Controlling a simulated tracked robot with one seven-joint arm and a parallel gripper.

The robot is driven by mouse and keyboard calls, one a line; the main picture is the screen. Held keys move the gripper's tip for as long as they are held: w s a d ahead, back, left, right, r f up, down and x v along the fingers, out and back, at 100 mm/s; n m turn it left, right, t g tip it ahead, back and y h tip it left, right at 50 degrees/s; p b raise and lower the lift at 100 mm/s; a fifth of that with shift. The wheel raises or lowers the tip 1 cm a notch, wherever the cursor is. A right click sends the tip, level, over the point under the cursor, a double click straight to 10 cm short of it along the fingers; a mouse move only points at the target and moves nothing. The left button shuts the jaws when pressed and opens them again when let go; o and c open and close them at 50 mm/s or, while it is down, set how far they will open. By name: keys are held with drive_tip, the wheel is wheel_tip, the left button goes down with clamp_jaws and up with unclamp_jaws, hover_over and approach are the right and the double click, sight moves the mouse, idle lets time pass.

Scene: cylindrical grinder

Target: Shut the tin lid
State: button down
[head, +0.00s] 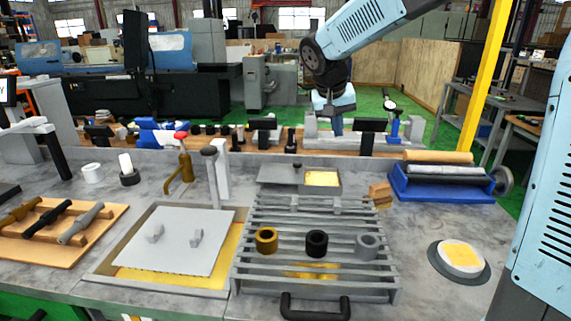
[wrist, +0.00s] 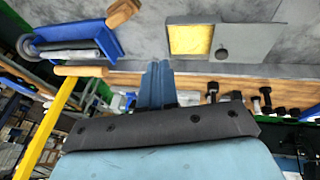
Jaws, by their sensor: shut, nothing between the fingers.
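The tin (head: 326,189) is a shallow grey box at the back of the bench, behind the slatted rack. Its flat grey lid (head: 276,174) with a dark knob (head: 297,167) lies to the left, leaving the right part open with yellow showing inside. In the wrist view the picture is turned over: the yellow opening (wrist: 190,40) shows, with the lid (wrist: 250,42) to its right and the knob (wrist: 221,54) near the lid's edge. My gripper (head: 337,130) is shut and empty, above and beyond the tin, apart from it; its fingers show in the wrist view (wrist: 156,80).
The slatted rack (head: 315,270) with several rings stands in front of the tin. A wooden block (head: 380,193) and a blue roller stand (head: 445,187) are to its right. A brass tap (head: 184,165) and an upright lever (head: 212,175) are to its left.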

drive_tip(key=w+a+f+h, duration=0.1)
drive_tip(key=w+a+f, duration=0.2)
drive_tip(key=a, duration=0.3)
drive_tip(key=w+a+f, duration=0.2)
drive_tip(key=w+a, duration=0.1)
drive_tip(key=a, duration=0.2)
drive_tip(key=t+h, duration=0.1)
drive_tip(key=t, duration=0.1)
approach(285, 175)
drive_tip(key=shift+n, duration=0.4)
drive_tip(key=w+f, duration=0.1)
drive_tip(key=w, duration=0.1)
drive_tip(key=w+f, duration=0.2)
drive_tip(key=d, duration=0.3)
drive_tip(key=shift+w, duration=0.3)
drive_tip(key=shift+w+d, duration=0.1)
drive_tip(key=shift+d, duration=0.35)
drive_tip(key=d, duration=1.4)
drive_tip(key=shift+d, duration=0.25)
